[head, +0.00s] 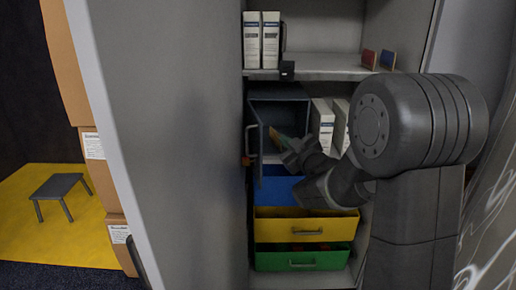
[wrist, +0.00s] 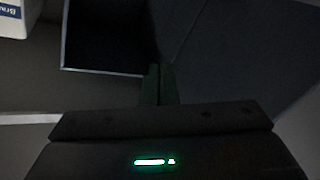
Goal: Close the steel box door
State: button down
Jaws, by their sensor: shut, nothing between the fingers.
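The steel box (head: 280,94) is dark grey-blue and stands on the middle shelf of the cabinet with its front open. Its door (head: 257,157) is hinged at the left and swung out toward me. My gripper (head: 284,152) is just right of the door, in front of the box opening; whether it touches the door I cannot tell. In the wrist view the shut, empty fingers (wrist: 158,84) point between the dark box interior (wrist: 112,38) and a large dark panel on the right, which looks like the door (wrist: 245,60). My arm hides part of the shelf.
White binders (head: 322,124) stand right of the box, close to my wrist. Below are a blue bin (head: 279,190), a yellow drawer (head: 280,229) and a green drawer (head: 320,260). A grey cabinet panel (head: 170,130) rises at the left. More binders (head: 261,40) stand above.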

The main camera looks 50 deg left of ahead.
aim_at(260, 144)
jog(key=s+d+r+n+g+b, duration=0.2)
jog(key=s+d+r+n+b, duration=0.15)
jog(key=s+d+n, duration=0.95)
jog(key=a, duration=1)
jog(key=shift+w+a+r, duration=0.3)
jog(key=shift+a+r, duration=0.05)
jog(key=shift+a, duration=0.05)
jog(key=shift+w+d+b, duration=0.1)
jog(key=shift+b, duration=0.25)
